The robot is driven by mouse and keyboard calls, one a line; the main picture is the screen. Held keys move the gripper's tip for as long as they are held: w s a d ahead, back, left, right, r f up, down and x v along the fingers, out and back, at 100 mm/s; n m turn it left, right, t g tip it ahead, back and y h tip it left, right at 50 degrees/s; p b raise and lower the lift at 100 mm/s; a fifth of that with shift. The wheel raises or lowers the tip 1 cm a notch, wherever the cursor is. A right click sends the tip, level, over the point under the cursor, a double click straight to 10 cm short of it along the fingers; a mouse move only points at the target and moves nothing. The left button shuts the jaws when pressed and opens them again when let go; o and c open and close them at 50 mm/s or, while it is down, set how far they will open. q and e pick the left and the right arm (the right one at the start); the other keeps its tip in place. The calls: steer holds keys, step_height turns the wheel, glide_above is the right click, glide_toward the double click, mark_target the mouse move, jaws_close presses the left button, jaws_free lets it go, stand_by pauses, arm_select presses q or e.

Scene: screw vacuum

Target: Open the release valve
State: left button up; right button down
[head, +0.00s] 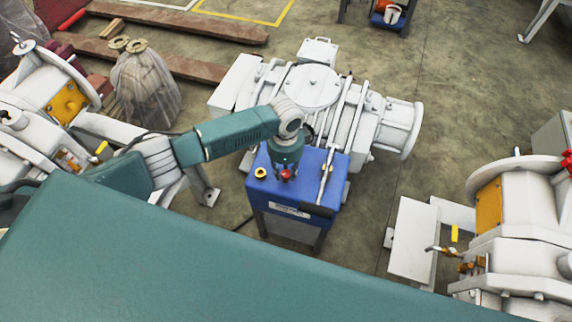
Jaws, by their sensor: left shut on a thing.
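A blue cabinet (293,192) stands near the middle of the head view, in front of a large white pump. A small red knob (286,175), apparently the release valve, is on its top. My left gripper (287,171) points down at the cabinet top and is shut on the red knob. The gripper hides part of the knob, and its fingers are small and dark. A yellow-ringed fitting (261,173) is left of the knob, and a metal rod (326,176) is to its right. My right gripper is not in view.
The white pump (310,88) stands close behind the cabinet. White machines with yellow panels stand at the left (68,102) and right (489,206). Concrete floor is clear right of the pump.

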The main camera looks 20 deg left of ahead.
arm_select(q)
steer(key=n+p, duration=0.1)
steer(key=n, duration=0.1)
steer(key=n+p, duration=0.1)
steer(key=n, duration=0.1)
steer(key=n+p, duration=0.1)
steer(key=p, duration=0.1)
steer(key=shift+s+a+r+n, duration=0.1)
steer(key=shift+a+r+n, duration=0.15)
steer(key=shift+n, duration=0.15)
steer(key=n+p, duration=0.2)
steer(key=n, duration=0.1)
steer(key=shift+f, duration=0.15)
steer(key=shift+s+f+n+p, duration=0.15)
steer(key=shift+n+p, duration=0.3)
steer(key=shift+n, duration=0.35)
steer(key=shift+c, duration=0.2)
steer(key=o, duration=1)
steer(key=shift+o, duration=0.8)
